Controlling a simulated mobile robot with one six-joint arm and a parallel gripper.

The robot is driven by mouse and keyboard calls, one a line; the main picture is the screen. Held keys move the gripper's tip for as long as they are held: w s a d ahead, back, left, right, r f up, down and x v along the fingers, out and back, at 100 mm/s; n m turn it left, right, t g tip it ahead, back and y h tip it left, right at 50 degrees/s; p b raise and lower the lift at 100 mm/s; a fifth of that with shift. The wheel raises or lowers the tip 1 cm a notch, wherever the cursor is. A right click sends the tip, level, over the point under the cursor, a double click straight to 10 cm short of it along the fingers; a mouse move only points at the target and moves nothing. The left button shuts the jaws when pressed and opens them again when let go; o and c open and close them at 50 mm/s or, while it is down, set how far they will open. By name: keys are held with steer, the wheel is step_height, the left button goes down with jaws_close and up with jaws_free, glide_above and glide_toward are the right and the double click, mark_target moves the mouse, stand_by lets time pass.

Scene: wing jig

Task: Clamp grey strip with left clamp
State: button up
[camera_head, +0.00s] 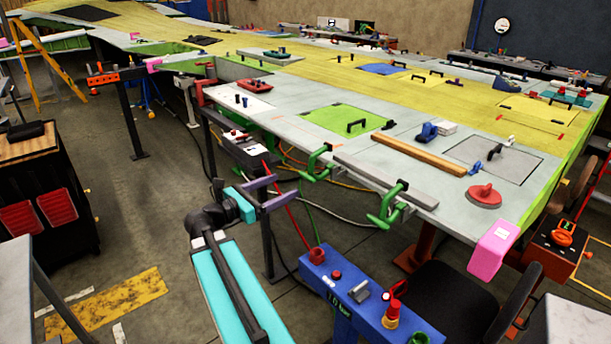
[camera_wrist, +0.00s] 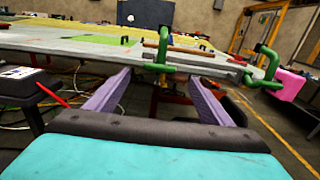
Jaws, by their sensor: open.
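The grey strip (camera_head: 378,177) lies along the near edge of the wing panel, between two green clamps. The left clamp (camera_head: 318,162) hangs on the panel edge at the strip's left end. I cannot tell whether it presses on the strip. The right clamp (camera_head: 388,207) sits by the strip's right end. My gripper (camera_head: 272,190), with purple fingers, is open and empty, to the left of the left clamp and apart from it. In the wrist view, the left clamp (camera_wrist: 162,48) stands ahead between the fingers, with the grey strip (camera_wrist: 207,61) to its right.
A wooden bar (camera_head: 418,154) and a red round tool (camera_head: 484,195) lie on the panel. A blue stand (camera_head: 350,297) with buttons is at the front, right of my arm. A dark box (camera_head: 250,152) and hanging cables are under the panel edge. A pink block (camera_head: 494,248) is at the right corner.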

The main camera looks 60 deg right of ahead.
mark_target(304, 176)
steer(key=p+x, duration=0.2)
steer(key=x, duration=0.8)
steer(key=shift+s+d+p, duration=0.15)
steer(key=shift+d+p, duration=0.2)
steer(key=shift+d, duration=0.05)
